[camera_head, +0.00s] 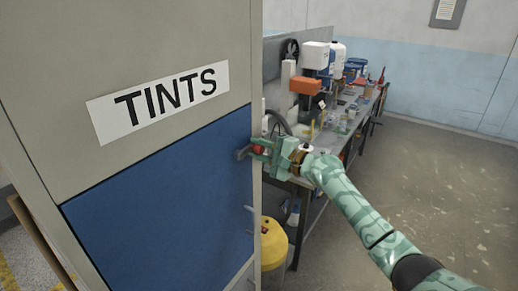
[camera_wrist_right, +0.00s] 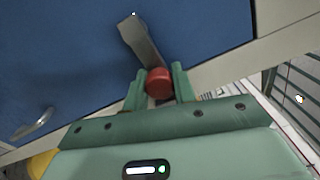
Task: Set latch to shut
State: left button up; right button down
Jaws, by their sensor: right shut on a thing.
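The latch (camera_head: 242,154) is a grey metal lever at the right edge of the blue cabinet door, ending in a red knob (camera_wrist_right: 159,83). In the right wrist view the flat lever (camera_wrist_right: 141,42) slants across the blue door panel, with the knob at its lower end. My right gripper (camera_head: 260,148) is at the door edge. In the wrist view its two green fingers (camera_wrist_right: 159,86) stand on either side of the red knob and are shut on it. The lever's pivot is hard to make out. My left gripper is not in view.
The cabinet (camera_head: 60,60) with a TINTS label (camera_head: 160,100) fills the left side. A metal door handle (camera_wrist_right: 35,126) sits lower on the blue door. A yellow container (camera_head: 272,243) stands below the cluttered workbench (camera_head: 345,135). Open floor (camera_head: 440,190) lies to the right.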

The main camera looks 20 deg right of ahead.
jog(key=c, duration=1.1)
grip_release()
jog(key=shift+f, duration=0.1)
jog(key=shift+c, duration=0.2)
jog(key=b+v, duration=0.3)
jog(key=v, duration=1.3)
jog(key=shift+d+b, duration=0.2)
jog(key=shift+b, duration=0.2)
jog(key=shift+s, duration=0.1)
